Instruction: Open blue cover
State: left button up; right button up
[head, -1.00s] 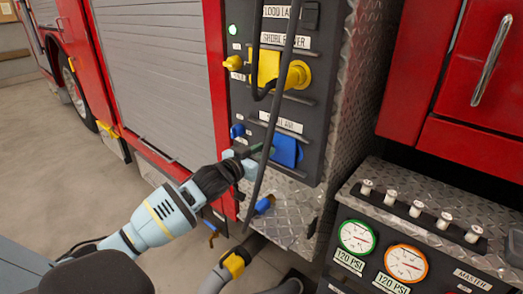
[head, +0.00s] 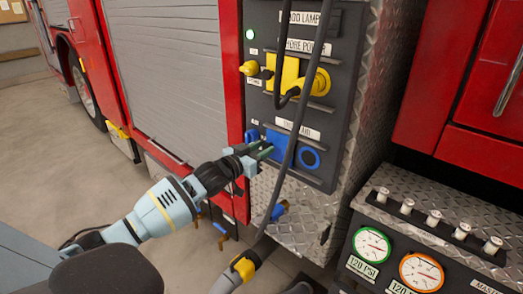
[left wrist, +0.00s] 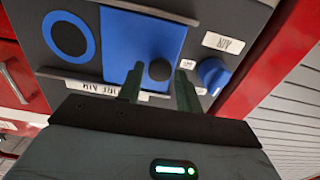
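The blue cover (head: 280,143) is a flat sliding plate on the dark panel, held between two horizontal rails. It sits at the left of its slot, and a blue ring port (head: 309,158) is uncovered to its right. In the left wrist view the cover (left wrist: 125,40) appears upside down, with a round black knob (left wrist: 160,69) and the bare ring port (left wrist: 68,33) beside it. My left gripper (head: 266,151) is at the cover. Its fingers (left wrist: 159,80) are apart, one on each side of the knob, with small gaps showing. My right gripper is out of view.
A black cable (head: 297,100) hangs in front of the panel, right of my left gripper. A yellow cover (head: 283,72) and yellow port sit above. A blue knob (left wrist: 212,75) is close to the fingers. A gauge panel (head: 400,240) stands at the lower right.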

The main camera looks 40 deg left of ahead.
pick_arm(q)
jog(key=shift+o, duration=1)
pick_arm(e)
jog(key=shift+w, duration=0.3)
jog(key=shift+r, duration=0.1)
pick_arm(q)
jog(key=shift+s, duration=0.1)
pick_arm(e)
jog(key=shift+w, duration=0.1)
pick_arm(q)
jog(key=shift+s, duration=0.6)
jog(key=s, duration=0.6)
jog(key=shift+s+a, duration=0.2)
jog(key=shift+a, duration=0.1)
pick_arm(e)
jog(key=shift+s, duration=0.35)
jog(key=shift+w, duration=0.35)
